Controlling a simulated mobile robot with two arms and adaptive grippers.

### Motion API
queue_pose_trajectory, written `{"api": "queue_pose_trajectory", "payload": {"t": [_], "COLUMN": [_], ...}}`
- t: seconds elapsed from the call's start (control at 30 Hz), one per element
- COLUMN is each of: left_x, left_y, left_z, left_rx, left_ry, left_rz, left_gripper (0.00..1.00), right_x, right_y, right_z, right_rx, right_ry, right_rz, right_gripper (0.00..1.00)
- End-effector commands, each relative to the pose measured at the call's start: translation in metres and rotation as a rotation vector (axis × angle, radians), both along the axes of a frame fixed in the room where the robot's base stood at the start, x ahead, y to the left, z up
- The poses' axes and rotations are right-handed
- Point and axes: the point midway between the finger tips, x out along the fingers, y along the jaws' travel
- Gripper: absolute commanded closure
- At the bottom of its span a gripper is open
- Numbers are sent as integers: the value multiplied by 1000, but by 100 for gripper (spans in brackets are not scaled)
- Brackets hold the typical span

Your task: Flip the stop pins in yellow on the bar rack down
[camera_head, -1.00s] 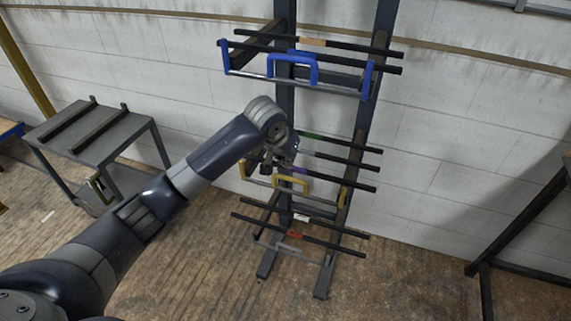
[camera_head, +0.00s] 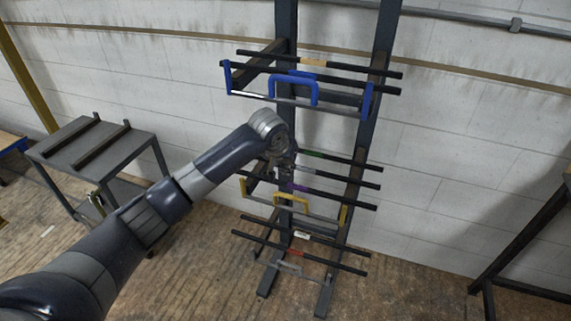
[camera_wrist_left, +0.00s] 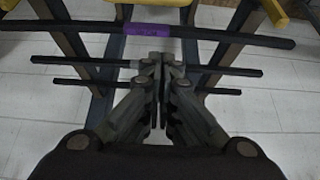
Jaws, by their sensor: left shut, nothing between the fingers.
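The bar rack (camera_head: 284,105) stands upright against the white wall. Its middle level carries the yellow stop pins (camera_head: 292,200), joined by a thin grey rod and seen at the front of that level. Yellow parts also show at the top edge of the left wrist view (camera_wrist_left: 160,3). My left gripper (camera_head: 280,165) is at the middle level, near the bars and above the yellow pins. In the left wrist view its fingers (camera_wrist_left: 158,62) are together, with nothing between them, near a dark bar with a purple band (camera_wrist_left: 148,30). My right gripper is not in view.
Blue stop pins (camera_head: 294,90) sit on the upper level. Dark bars with coloured bands lie on each level; the lower ones (camera_head: 300,252) are near the floor. A grey table (camera_head: 95,150) stands at left, and a dark frame (camera_head: 520,235) at right.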

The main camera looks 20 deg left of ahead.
Motion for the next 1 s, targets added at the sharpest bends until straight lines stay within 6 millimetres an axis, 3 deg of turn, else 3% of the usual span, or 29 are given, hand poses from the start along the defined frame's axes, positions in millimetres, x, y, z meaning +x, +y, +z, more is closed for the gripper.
{"api": "queue_pose_trajectory", "payload": {"t": [0.43,0.7,1.0], "left_x": [33,3,-7], "left_y": [-1,1,1], "left_z": [-55,-59,-63], "left_rx": [2,4,2], "left_ry": [1,0,-1], "left_rz": [1,-2,-1], "left_gripper": [100,100,100], "right_x": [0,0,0], "right_y": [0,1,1], "right_z": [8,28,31], "right_rx": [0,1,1], "right_ry": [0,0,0], "right_rz": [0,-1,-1], "right_gripper": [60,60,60]}}
